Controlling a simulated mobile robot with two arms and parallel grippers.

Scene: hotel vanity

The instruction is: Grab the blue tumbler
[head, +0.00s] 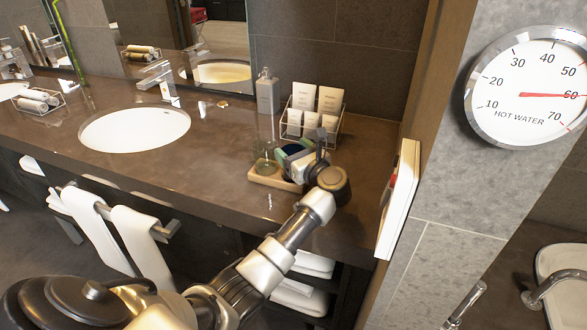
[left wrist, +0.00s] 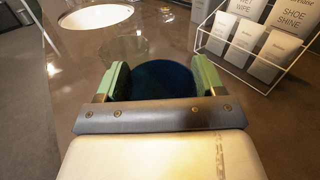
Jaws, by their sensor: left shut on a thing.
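The blue tumbler (head: 293,149) is dark blue and stands at the wooden tray (head: 262,180) on the right part of the counter. My left gripper (head: 288,157) reaches it from the front. In the left wrist view the tumbler (left wrist: 158,80) sits between the two green fingertips of my left gripper (left wrist: 164,82), which are shut on it. The gripper body hides its near side. A clear glass (head: 265,163) stands on the tray just left of the tumbler; it also shows in the left wrist view (left wrist: 124,47). My right gripper is not in view.
A wire rack (head: 338,122) with white packets stands behind the tumbler, near the wall. A soap bottle (head: 267,92) stands left of it. A sink (head: 134,129) lies further left. A white panel (head: 398,200) rises at the counter's right end. Counter between sink and tray is clear.

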